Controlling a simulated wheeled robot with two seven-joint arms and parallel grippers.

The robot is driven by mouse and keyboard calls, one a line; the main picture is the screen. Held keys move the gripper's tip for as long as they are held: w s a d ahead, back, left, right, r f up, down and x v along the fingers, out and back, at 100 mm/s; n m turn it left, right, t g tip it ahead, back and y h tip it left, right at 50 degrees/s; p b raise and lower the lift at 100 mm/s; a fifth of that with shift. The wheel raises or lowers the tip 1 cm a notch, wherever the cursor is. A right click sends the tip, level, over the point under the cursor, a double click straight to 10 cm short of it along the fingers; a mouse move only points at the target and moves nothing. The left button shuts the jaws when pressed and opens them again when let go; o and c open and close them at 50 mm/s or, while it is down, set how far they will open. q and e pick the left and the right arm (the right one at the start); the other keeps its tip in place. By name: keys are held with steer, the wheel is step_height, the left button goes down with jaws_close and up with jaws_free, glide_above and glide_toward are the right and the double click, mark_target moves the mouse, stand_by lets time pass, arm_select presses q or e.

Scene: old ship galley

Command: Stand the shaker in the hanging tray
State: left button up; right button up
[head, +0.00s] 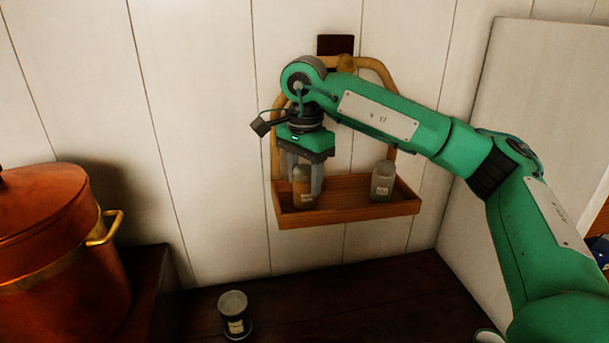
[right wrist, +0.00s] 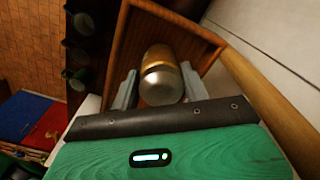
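The hanging tray (head: 345,213) is a shallow wooden box with a curved frame on the white plank wall. My right gripper (head: 305,178) points down into its left part. Its fingers are on either side of an orange-brown shaker (head: 304,188) with a grey metal top, and appear closed on it. The shaker (right wrist: 161,78) also shows between the fingers in the right wrist view. It is upright inside the tray; whether its base touches the tray floor is hard to tell. My left gripper is out of view.
A paler grey shaker (head: 382,181) stands in the tray's right part. A large copper pot (head: 60,255) with a brass handle is at the left. The tray's middle is free.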

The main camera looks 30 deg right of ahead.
steer(key=o, duration=0.3)
steer(key=shift+r, duration=0.1)
step_height(320, 180, up, 12)
steer(key=p, duration=0.7)
steer(key=shift+p, duration=0.3)
steer(key=shift+s, duration=0.1)
